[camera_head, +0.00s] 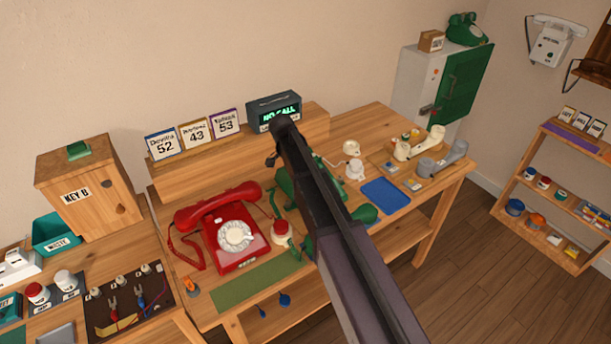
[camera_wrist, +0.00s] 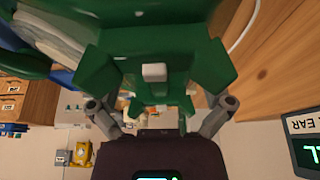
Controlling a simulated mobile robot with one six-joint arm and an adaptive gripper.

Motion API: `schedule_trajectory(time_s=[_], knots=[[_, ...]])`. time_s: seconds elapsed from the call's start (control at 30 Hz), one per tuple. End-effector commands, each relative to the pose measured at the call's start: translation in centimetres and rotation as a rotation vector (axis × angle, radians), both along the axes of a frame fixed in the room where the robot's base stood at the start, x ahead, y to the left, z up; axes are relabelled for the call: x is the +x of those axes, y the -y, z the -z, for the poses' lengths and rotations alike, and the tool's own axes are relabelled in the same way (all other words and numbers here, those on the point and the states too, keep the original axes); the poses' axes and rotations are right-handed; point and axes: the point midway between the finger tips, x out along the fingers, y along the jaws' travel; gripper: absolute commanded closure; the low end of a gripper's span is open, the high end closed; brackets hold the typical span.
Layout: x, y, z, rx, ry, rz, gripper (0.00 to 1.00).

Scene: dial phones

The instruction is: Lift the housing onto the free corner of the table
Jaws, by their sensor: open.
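A green phone housing (camera_head: 290,188) stands on the middle of the wooden table (camera_head: 410,238), largely hidden behind my dark arm in the head view. Its green body (camera_wrist: 155,50) fills the upper middle of the wrist view, close in front of my gripper (camera_wrist: 157,104). The grey fingers show spread apart on either side of the lower green part. I cannot tell whether they touch it.
A red dial phone (camera_head: 235,236) stands left of the green housing. A display (camera_head: 274,110) stands on the back ledge. A green mat (camera_head: 257,281) lies at the front.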

Motion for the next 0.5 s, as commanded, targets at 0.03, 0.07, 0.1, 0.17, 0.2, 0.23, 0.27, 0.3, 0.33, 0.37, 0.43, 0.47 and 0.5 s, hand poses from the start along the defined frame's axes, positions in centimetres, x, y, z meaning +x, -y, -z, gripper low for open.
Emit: schedule_trajectory(time_s=[0.03, 0.07, 0.1, 0.17, 0.2, 0.23, 0.27, 0.3, 0.33, 0.37, 0.43, 0.47, 0.5], knots=[[0.0, 0.0, 0.0, 0.0, 0.0, 0.0, 0.0], [-0.01, 0.01, 0.0, 0.0, 0.0, 0.0, 0.0], [-0.01, 0.01, 0.0, 0.0, 0.0, 0.0, 0.0], [-0.01, 0.01, 0.0, 0.0, 0.0, 0.0, 0.0], [-0.01, 0.01, 0.0, 0.0, 0.0, 0.0, 0.03], [-0.01, 0.01, 0.0, 0.0, 0.0, 0.0, 0.12], [-0.01, 0.01, 0.0, 0.0, 0.0, 0.0, 0.21], [-0.01, 0.01, 0.0, 0.0, 0.0, 0.0, 0.33], [-0.01, 0.01, 0.0, 0.0, 0.0, 0.0, 0.42], [-0.02, 0.01, 0.01, 0.0, -0.001, 0.0, 0.51], [-0.04, 0.02, 0.02, 0.0, -0.001, 0.0, 0.71], [-0.06, 0.03, 0.02, 0.0, -0.002, 0.001, 0.8], [-0.07, 0.03, 0.04, 0.0, -0.002, 0.001, 0.81]])
